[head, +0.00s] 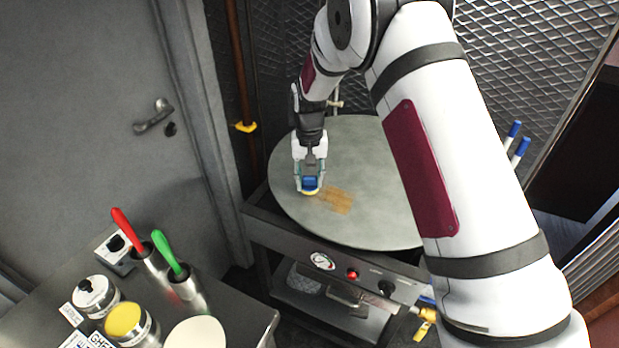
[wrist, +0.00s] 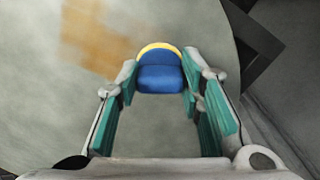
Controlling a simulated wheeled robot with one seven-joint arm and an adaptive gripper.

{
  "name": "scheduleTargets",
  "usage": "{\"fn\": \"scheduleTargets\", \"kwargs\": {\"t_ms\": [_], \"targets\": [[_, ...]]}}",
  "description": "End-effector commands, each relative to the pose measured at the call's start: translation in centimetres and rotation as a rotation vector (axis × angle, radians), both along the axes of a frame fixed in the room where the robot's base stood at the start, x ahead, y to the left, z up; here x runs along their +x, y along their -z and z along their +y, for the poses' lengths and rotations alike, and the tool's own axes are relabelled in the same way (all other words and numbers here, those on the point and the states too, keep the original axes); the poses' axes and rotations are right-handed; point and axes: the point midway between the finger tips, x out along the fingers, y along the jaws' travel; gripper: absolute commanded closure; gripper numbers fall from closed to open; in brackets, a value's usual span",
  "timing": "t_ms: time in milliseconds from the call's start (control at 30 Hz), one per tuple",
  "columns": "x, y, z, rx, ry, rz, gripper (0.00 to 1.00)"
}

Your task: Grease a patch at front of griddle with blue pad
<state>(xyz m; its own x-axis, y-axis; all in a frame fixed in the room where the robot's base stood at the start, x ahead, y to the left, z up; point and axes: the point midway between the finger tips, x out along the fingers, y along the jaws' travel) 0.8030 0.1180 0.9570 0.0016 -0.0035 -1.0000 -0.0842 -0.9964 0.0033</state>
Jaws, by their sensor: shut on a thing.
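The round grey griddle (head: 372,155) stands on a dark stand with a control panel. A brownish-yellow patch (head: 337,201) shows on its front part; it also shows in the wrist view (wrist: 98,38). My gripper (head: 309,182) is shut on the blue pad (head: 311,184), which has a yellow underside. The pad is just left of the patch, at or very near the griddle's surface; contact is hard to tell. In the wrist view the blue pad (wrist: 160,78) sits between the green finger pads at the tips.
A side counter at lower left bears a yellow-topped jar (head: 126,321), a black-knobbed jar (head: 95,294), and red (head: 127,231) and green (head: 166,251) handled tools in metal holders. A mesh wall stands behind the griddle. A grey door is at left.

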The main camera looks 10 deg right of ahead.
Motion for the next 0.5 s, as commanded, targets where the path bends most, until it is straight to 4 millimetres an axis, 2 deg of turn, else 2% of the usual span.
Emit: {"fn": "scheduleTargets", "kwargs": {"t_ms": [500], "targets": [[0.02, 0.7, 0.0, 0.0, 0.0, 0.0, 0.88]]}}
